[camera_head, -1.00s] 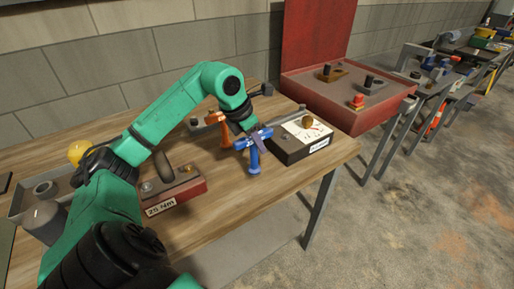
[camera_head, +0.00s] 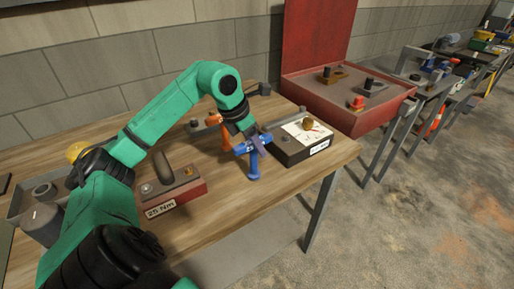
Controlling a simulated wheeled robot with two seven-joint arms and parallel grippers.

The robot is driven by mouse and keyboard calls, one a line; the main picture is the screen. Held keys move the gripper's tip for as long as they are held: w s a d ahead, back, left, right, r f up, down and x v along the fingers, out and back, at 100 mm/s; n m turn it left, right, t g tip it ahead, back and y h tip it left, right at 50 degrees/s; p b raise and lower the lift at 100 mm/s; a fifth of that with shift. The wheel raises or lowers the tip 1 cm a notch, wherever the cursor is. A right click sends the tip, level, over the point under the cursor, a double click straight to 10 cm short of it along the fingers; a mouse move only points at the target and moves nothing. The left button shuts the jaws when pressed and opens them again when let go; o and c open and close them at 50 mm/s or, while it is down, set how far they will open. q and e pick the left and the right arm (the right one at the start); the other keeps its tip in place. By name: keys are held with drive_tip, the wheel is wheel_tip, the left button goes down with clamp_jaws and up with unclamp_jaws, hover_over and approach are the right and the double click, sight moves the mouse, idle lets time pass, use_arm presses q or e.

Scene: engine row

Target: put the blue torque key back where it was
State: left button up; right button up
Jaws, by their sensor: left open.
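The blue torque key (camera_head: 254,167) is T-shaped and stands upright near the right end of the wooden table. My left gripper (camera_head: 260,144) is open and comes down from above at the key's crossbar. A grey finger shows in front of the crossbar's right part. The gripper hides some of the crossbar, and I cannot tell whether it touches the key. My right gripper is not in view.
An orange T-shaped key (camera_head: 226,138) stands close behind. A dial meter box (camera_head: 290,153) is just right of the blue key. A red box marked 25 Nm (camera_head: 186,196) lies to the left. A red case (camera_head: 345,116) stands beyond the table. The table's front right is clear.

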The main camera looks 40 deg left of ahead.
use_arm(q)
drive_tip(key=v, duration=1)
drive_tip(key=shift+s+r, duration=0.15)
drive_tip(key=shift+r, duration=0.05)
drive_tip(key=shift+f, duration=0.1)
